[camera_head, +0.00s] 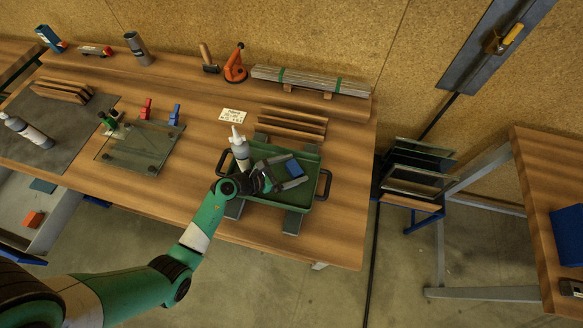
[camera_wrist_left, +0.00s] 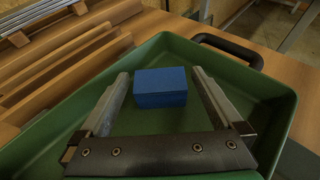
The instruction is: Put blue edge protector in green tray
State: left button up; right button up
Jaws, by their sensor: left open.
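The blue edge protector (camera_head: 294,168) is a small block inside the green tray (camera_head: 310,200). In the left wrist view the blue edge protector (camera_wrist_left: 160,87) sits over the tray's floor, between the spread fingers, with a gap on each side. The tray (camera_wrist_left: 262,90) surrounds it with raised green walls. My left gripper (camera_head: 289,173) is open and low over the tray, its fingers on either side of the block. It also shows open in the left wrist view (camera_wrist_left: 160,76). I cannot tell exactly how the block touches the floor. My right gripper is not in view.
A white bottle (camera_head: 240,150) stands at the tray's left side. Wooden strips (camera_head: 292,122) lie behind the tray, with bundled strips (camera_head: 312,80) farther back. A glass pane (camera_head: 138,147) with red, blue and green clamps lies left. The bench in front of the tray is clear.

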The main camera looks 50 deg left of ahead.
pick_arm(q)
jog(key=shift+r, duration=0.25)
jog(key=p+v, duration=0.3)
jog(key=v, duration=0.9)
jog(key=shift+f, duration=0.1)
